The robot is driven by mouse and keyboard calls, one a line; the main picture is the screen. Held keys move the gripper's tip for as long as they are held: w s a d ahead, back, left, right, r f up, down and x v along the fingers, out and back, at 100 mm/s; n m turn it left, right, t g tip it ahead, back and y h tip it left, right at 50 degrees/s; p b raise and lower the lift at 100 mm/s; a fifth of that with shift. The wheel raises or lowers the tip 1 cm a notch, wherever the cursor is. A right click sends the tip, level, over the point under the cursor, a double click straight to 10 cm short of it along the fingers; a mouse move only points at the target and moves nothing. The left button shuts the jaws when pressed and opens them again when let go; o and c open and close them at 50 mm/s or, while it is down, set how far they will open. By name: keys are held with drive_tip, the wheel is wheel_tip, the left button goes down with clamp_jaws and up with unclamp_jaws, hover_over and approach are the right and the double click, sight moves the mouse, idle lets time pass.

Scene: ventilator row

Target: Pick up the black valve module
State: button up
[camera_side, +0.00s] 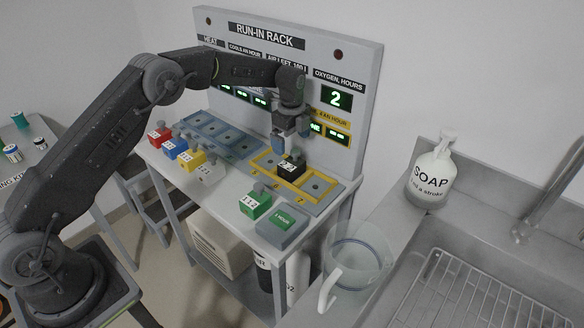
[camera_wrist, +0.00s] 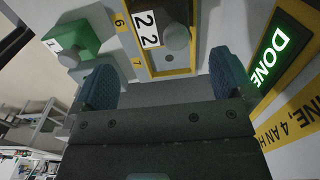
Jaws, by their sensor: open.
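The black valve module (camera_side: 291,168) sits in the yellow-framed bay on the bench. It carries a white label reading 22 and a grey knob on top. In the wrist view the black valve module (camera_wrist: 180,12) is at the top, partly cut off by the frame edge. My gripper (camera_side: 290,144) is just above it, pointing down. In the wrist view my gripper (camera_wrist: 162,78) shows two blue finger pads spread apart with nothing between them. The module's knob lies beyond the pads there, in line with the gap.
A green module (camera_side: 255,204) stands at the bench's front, beside a grey-green block (camera_side: 282,230). Red (camera_side: 159,136), blue (camera_side: 176,148), yellow (camera_side: 191,160) and white (camera_side: 206,173) modules line the left. The rack panel (camera_side: 350,60) rises close behind my gripper. A jug (camera_side: 355,265) stands right.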

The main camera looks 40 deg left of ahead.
sight(292, 163)
wheel_tip(292, 163, down, 9)
drive_tip(key=shift+w+f, duration=0.1)
drive_tip(key=shift+w, duration=0.05)
idle(0.4)
drive_tip(key=c, duration=1)
drive_tip(key=shift+c, duration=0.4)
drive_tip(key=shift+r, duration=0.2)
